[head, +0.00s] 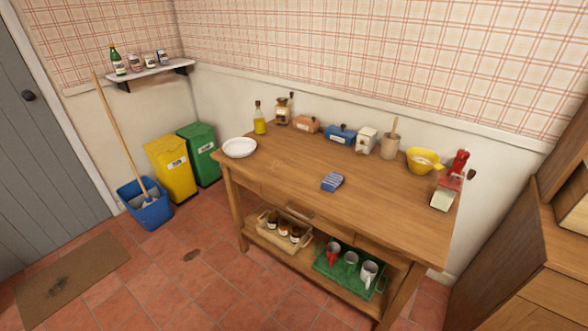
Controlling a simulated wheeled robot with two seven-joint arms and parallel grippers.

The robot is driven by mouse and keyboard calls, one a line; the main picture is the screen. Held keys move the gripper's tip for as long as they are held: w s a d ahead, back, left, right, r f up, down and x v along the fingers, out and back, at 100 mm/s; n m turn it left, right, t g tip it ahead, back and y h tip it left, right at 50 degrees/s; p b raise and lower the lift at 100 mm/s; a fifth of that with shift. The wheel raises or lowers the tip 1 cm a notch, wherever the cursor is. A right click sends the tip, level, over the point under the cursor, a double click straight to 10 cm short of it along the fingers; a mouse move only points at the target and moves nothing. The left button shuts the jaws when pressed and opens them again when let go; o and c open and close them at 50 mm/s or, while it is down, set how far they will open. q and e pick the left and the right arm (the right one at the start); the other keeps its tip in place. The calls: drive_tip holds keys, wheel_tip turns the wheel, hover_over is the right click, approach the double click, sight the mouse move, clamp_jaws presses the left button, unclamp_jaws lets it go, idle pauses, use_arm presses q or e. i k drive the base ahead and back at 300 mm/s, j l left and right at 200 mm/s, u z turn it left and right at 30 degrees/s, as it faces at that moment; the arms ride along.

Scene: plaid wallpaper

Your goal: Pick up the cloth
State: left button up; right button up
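A small folded blue cloth (332,181) with light stripes lies flat on the wooden table (290,172), near the middle of its top. The table top around it is bare. Neither of my grippers shows in the head view.
Bottles, boxes, a yellow bowl (423,161) and a red grinder (459,164) line the back and right. A crate (284,231) and green tray (349,268) sit on the lower shelf. A blue mop bucket (146,207) stands left.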

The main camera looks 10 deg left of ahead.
sight(332, 182)
drive_tip(key=i+j+z, duration=0.1)
drive_tip(key=j, duration=0.25)
drive_tip(key=i+j+z, duration=0.1)
drive_tip(key=i+j, duration=0.15)
drive_tip(key=j, duration=0.15)
drive_tip(key=i+j+z, duration=0.1)
drive_tip(key=j, duration=0.3)
drive_tip(key=i+j+z, duration=0.1)
drive_tip(key=i+j, duration=0.15)
drive_tip(key=j, duration=0.15)
drive_tip(key=i+j+z, duration=0.1)
drive_tip(key=j, duration=0.3)
drive_tip(key=i+j+z, duration=0.1)
drive_tip(key=j, duration=0.3)
drive_tip(key=i+j+z, duration=0.1)
drive_tip(key=j, duration=0.35)
drive_tip(key=i+j+z, duration=0.1)
drive_tip(key=j, duration=0.35)
